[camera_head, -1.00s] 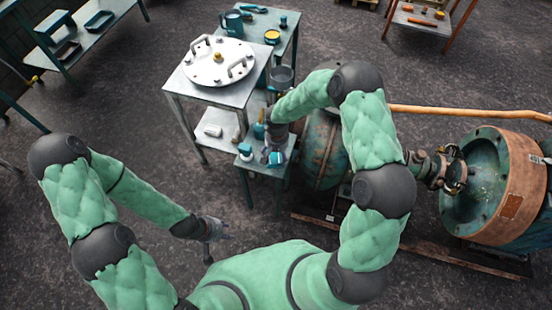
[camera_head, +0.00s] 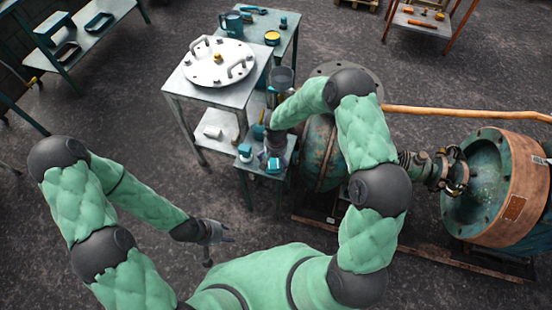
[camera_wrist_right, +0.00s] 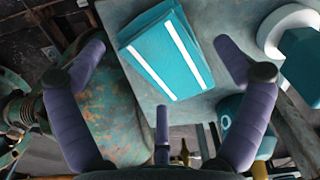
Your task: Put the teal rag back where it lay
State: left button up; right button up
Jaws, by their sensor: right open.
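The teal rag (camera_wrist_right: 165,52) with two white stripes lies folded on a grey stand top (camera_wrist_right: 200,105) in the right wrist view. In the head view the rag (camera_head: 273,166) shows as a small teal patch at the front of the small stand. My right gripper (camera_wrist_right: 160,55) is open, its fingers spread to either side of the rag in the picture; I cannot tell whether they touch it. In the head view the right gripper (camera_head: 276,146) is over the stand and partly hides its top. My left gripper (camera_head: 216,232) hangs over the floor, away from the stand; its jaws are too small to judge.
A teal-capped white container (camera_head: 245,152) stands close left of the rag. A metal table (camera_head: 180,85) with a round flanged plate (camera_head: 218,62) is behind it. A green pump (camera_head: 322,155) stands close on the right. Open floor (camera_head: 120,110) lies left.

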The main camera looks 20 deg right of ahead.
aim_at(276, 161)
notch_tip(276, 161, up, 12)
jog(key=p, duration=0.4)
jog(key=s+a+f+y, duration=0.2)
jog(key=s+f, duration=0.4)
jog(key=s, duration=0.5)
jog(key=s+a+f+y, duration=0.2)
jog(key=s+a+f, duration=0.2)
jog(key=s, duration=0.7)
jog(key=shift+s+f, duration=0.2)
jog(key=shift+f, duration=0.65)
